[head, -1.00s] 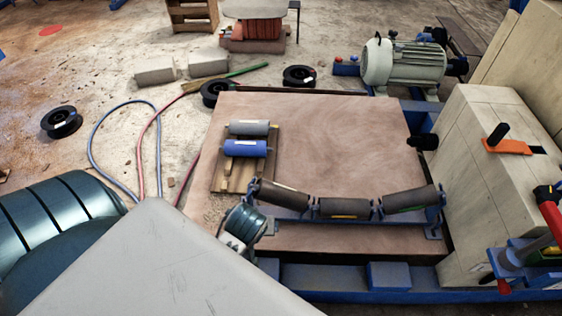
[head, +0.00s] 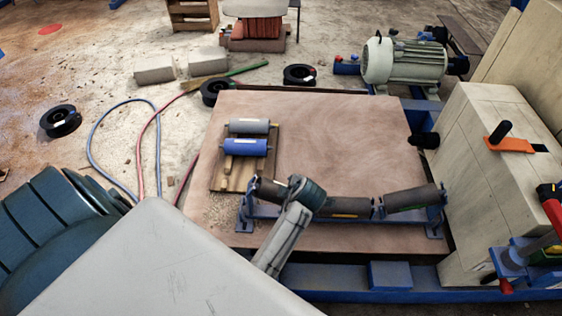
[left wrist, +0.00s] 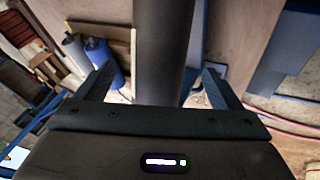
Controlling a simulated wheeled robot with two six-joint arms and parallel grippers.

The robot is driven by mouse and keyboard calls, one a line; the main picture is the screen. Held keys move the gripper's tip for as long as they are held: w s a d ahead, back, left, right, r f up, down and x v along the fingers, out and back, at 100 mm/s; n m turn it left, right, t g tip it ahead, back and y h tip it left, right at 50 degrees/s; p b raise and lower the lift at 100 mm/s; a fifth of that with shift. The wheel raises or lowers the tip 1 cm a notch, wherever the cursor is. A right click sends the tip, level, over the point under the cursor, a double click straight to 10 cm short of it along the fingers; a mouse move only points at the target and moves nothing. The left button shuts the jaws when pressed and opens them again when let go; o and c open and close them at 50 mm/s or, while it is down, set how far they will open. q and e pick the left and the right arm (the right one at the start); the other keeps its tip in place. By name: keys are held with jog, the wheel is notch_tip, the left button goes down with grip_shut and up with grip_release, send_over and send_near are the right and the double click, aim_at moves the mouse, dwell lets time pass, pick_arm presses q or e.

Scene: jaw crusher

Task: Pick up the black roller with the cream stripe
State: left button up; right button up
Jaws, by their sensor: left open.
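A black roller (head: 268,190), the left one of three in a blue bracket (head: 243,213), is tilted and partly hidden behind my left arm in the head view. Its cream stripe does not show now. In the left wrist view, a dark roller (left wrist: 162,40) runs between the spread fingers of my left gripper (left wrist: 158,85); no stripe shows on it. The fingers stand apart on either side of it, with gaps showing. My left gripper's fingers are not clear in the head view. My right gripper is not in view.
A grey roller (head: 249,127) and a blue roller (head: 245,147) lie on a wooden pallet (head: 230,180). The brown board (head: 340,140) is clear behind the bracket.

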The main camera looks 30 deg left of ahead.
pick_arm(q)
jog(key=x, duration=0.6)
jog(key=shift+s+a+b, duration=0.1)
jog(key=shift+a+b, duration=0.15)
jog(key=shift+b, duration=0.15)
jog(key=c, duration=1.6)
jog(key=shift+c, duration=0.6)
jog(key=shift+r, duration=0.2)
